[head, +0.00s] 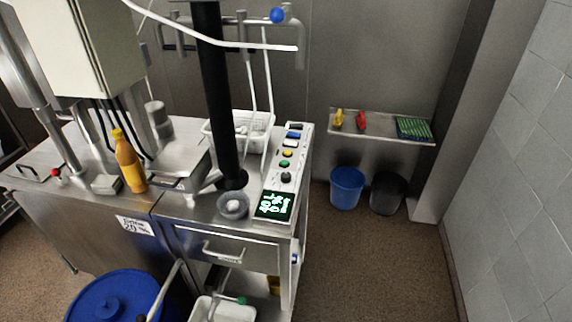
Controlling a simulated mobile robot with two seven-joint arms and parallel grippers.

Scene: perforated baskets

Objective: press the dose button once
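A slanted control panel (277,180) stands at the right end of the steel machine. A column of buttons runs up it: a dark knob (286,177), a green button (284,164), a yellow button (288,154), and blue and black ones further up. Labels are too small to read, so I cannot tell which is the dose button. Neither of my grippers shows in the head view.
A thick black column (216,90) stands left of the panel, above a small round cup (233,205). An orange bottle (129,163) and white basket (255,129) are on the machine. A blue bin (347,187) stands under a wall shelf (380,128).

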